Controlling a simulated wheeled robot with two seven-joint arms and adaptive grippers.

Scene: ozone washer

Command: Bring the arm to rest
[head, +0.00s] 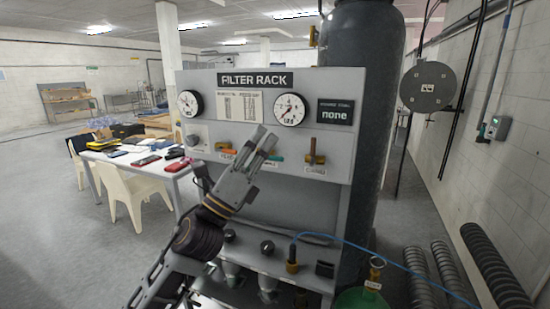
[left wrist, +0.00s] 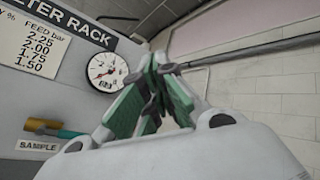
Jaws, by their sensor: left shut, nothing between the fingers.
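My left gripper (head: 262,142) is raised in front of the filter rack (head: 330,165), on the middle of its upper panel. In the left wrist view its green-padded fingers (left wrist: 153,95) meet at the tips, shut with nothing between them. In the head view the fingers overlap the valve row and hide part of it. Whether they touch the panel I cannot tell. My right gripper does not show in either view.
The rack has a gauge (head: 290,109), a handle valve (head: 314,153) at right and a blue hose (head: 370,252) below. A dark tank (head: 360,60) stands behind. A cluttered table (head: 150,158) and white chair (head: 130,190) stand left. The floor at far left is clear.

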